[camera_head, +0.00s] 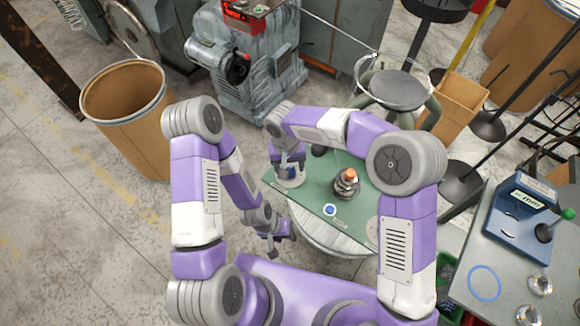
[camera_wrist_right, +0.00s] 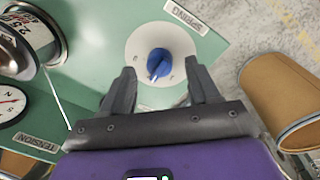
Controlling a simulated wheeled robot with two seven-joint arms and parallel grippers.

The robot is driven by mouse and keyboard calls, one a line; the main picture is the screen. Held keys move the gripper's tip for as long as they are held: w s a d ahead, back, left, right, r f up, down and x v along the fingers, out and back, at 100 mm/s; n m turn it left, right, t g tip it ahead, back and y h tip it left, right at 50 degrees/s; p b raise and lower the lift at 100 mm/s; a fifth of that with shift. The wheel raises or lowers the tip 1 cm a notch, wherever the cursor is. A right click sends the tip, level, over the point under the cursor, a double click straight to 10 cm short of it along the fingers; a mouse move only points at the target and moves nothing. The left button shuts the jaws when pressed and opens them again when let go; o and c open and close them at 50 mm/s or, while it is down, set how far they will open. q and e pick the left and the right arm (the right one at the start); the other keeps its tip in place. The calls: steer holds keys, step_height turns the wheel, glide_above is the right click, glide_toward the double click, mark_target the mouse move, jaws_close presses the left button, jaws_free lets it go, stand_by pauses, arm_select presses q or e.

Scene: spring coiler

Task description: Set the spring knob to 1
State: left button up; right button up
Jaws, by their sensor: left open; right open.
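The spring knob (camera_wrist_right: 160,60) is a blue knob on a round white dial (camera_wrist_right: 138,40), beside an upside-down label (camera_wrist_right: 187,15) that seems to read SPRING. A pale mark on the knob points toward the lower edge of the wrist view, slightly left; the dial's figures are too small to read. My right gripper (camera_wrist_right: 160,74) is open, its fingertips on either side of the knob with gaps, not visibly touching it. In the head view my right gripper (camera_head: 288,167) is over the green panel's left corner, partly hiding the dial. My left gripper (camera_head: 276,238) hangs left of the panel, apart from it.
The green panel (camera_head: 312,190) carries an upright spool (camera_head: 346,184) and another round dial (camera_head: 330,210). In the wrist view a TENSION label (camera_wrist_right: 36,142) and gauge (camera_wrist_right: 10,103) lie left. A brown bin (camera_wrist_right: 290,100) stands right.

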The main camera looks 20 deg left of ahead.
steer(key=shift+w+f, duration=0.1)
steer(key=shift+f, duration=0.9)
steer(key=shift+c, duration=0.4)
steer(key=c, duration=1)
steer(key=shift+o, duration=0.2)
steer(key=shift+n, duration=0.3)
steer(key=n, duration=0.5)
steer(key=n+p, duration=0.1)
steer(key=n, duration=0.5)
steer(key=shift+d+t, duration=0.1)
steer(key=shift+t, duration=0.2)
steer(key=shift+n+y, duration=0.3)
